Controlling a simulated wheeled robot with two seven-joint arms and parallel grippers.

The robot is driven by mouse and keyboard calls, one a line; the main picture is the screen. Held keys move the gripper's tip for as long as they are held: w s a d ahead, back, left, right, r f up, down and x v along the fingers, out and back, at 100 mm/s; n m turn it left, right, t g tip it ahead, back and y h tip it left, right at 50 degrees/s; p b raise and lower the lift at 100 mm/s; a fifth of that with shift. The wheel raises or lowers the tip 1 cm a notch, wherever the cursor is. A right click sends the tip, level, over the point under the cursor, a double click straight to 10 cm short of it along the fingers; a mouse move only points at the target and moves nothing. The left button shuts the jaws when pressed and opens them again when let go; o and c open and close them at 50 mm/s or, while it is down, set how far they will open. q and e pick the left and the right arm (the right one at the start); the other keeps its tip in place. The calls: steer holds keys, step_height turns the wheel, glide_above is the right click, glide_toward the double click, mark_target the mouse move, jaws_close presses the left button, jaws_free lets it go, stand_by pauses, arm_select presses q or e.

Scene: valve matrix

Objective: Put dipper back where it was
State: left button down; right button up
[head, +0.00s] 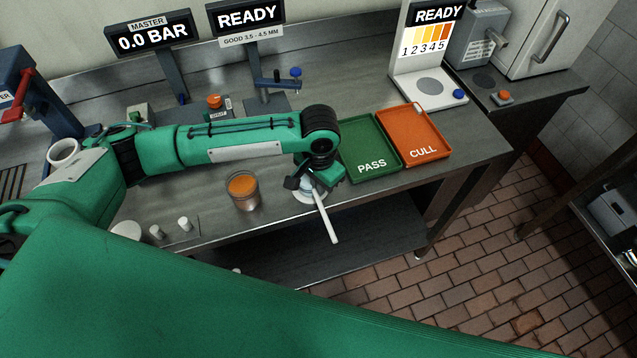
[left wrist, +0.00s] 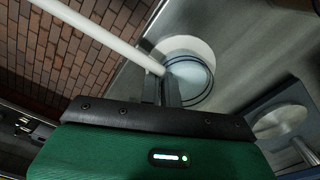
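The dipper (head: 326,218) shows as a long white handle sticking out from my left gripper (head: 314,187) toward the bench's front edge. In the left wrist view the dipper (left wrist: 95,30) runs from the upper left to the fingertips (left wrist: 161,85), which sit close together on its end. A clear round vessel (left wrist: 188,78) on a white disc lies just beyond the fingers; whether the dipper's head is in it is hidden. The white disc (head: 303,196) shows partly under my gripper in the head view. My right gripper is out of view.
A cup with orange contents (head: 243,192) stands left of my gripper. A green PASS tray (head: 372,144) and an orange CULL tray (head: 408,133) lie to the right. Small white pieces (head: 184,223) stand at the front left. A display stand (head: 262,95) is behind my arm.

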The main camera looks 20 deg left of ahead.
arm_select(q)
steer(key=c, duration=1.6)
jaws_free()
steer(key=shift+r, duration=0.15)
step_height(320, 180, up, 10)
steer(key=shift+w+r+b, duration=0.1)
steer(key=shift+r+b, duration=0.15)
steer(key=shift+b, duration=0.85)
steer(key=shift+r, duration=0.75)
